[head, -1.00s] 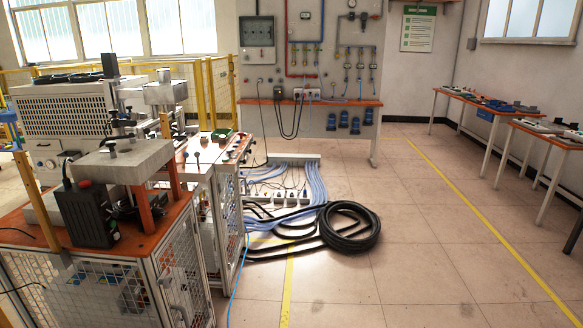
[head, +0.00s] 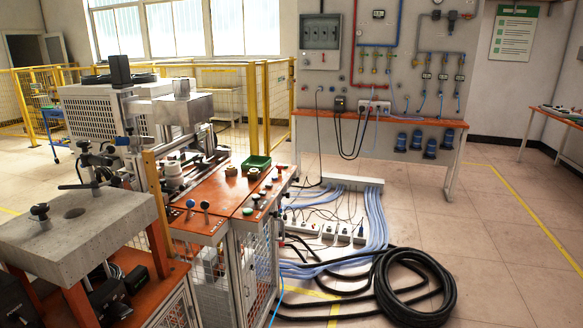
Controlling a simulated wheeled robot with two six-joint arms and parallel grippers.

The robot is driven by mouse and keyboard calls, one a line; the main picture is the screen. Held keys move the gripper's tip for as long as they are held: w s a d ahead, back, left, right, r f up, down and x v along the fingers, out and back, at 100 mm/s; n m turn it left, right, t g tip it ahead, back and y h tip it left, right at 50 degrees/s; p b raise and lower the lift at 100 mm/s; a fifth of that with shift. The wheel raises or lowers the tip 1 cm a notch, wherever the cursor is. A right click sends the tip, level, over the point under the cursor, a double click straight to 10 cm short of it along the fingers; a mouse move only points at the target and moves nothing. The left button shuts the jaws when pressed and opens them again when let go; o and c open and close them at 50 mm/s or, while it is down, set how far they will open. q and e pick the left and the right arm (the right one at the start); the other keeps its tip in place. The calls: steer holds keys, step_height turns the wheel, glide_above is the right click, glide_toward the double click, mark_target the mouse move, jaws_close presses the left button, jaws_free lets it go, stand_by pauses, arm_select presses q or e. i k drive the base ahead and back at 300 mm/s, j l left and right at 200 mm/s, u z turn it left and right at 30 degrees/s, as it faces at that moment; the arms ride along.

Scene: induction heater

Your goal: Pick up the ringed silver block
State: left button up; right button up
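No ring is clear on any silver block, so I cannot tell for certain which one is the ringed block. A shiny silver block (head: 190,109) with a small cylinder (head: 181,88) on top sits high on the machine at left centre. A larger matte grey block (head: 110,222) with a dark round hole and black knobs is nearer, at the lower left. Neither of my grippers shows in the head view.
An orange-topped bench (head: 222,196) carries knobs and a green tray (head: 256,163). A coiled black hose (head: 447,300) and blue cables (head: 374,215) lie on the floor. Yellow fencing (head: 252,105) stands behind. Floor at the right (head: 510,270) is clear.

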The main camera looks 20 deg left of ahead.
mark_target(230, 172)
steer(key=i+l, duration=0.1)
steer(key=i, duration=0.75)
steer(key=i+l, duration=0.1)
steer(key=i, duration=0.75)
steer(key=j+u, duration=0.05)
